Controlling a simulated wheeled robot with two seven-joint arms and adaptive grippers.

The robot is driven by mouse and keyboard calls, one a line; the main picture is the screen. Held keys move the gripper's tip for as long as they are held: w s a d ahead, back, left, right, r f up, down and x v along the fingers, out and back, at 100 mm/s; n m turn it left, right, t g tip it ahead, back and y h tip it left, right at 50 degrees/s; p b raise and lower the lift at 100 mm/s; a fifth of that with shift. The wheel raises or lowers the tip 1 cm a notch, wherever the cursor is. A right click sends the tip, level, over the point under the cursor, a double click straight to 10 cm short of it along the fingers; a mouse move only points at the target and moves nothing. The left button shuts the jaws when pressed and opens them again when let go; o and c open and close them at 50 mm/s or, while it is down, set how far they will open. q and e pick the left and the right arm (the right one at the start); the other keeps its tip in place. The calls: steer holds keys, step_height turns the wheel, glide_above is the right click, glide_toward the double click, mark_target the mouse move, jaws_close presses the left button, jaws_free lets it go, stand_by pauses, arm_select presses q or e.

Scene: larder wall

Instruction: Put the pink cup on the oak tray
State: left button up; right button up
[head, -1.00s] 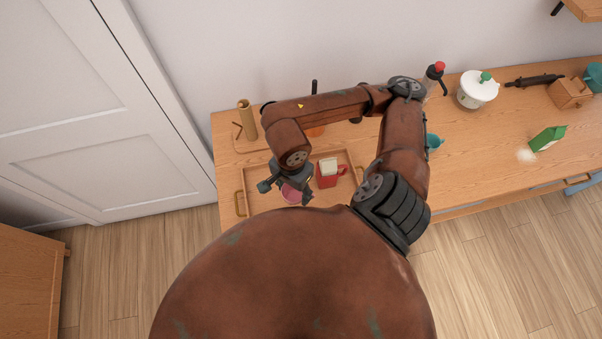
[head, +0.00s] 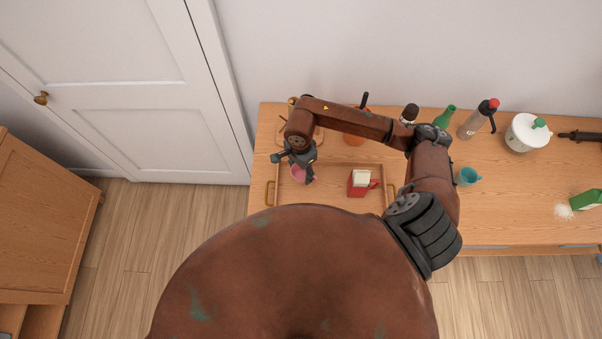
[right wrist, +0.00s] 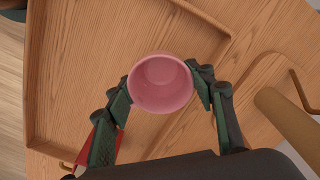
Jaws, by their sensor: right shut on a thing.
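The pink cup (head: 300,175) is in my right gripper (head: 298,163), over the left part of the oak tray (head: 331,198). In the right wrist view the pink cup (right wrist: 161,84) sits upright between the two fingers (right wrist: 160,90), which are shut on it. The tray's floor (right wrist: 90,60) lies beneath it. I cannot tell whether the cup's base touches the tray. My left gripper is not in view.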

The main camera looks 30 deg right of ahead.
mark_target(301, 177)
step_height(301, 177, down, 2)
steer(key=shift+s+f+p, duration=0.1)
steer(key=shift+p, duration=0.45)
steer(key=shift+f, duration=0.3)
steer(key=shift+f, duration=0.2)
steer(key=o, duration=1.2)
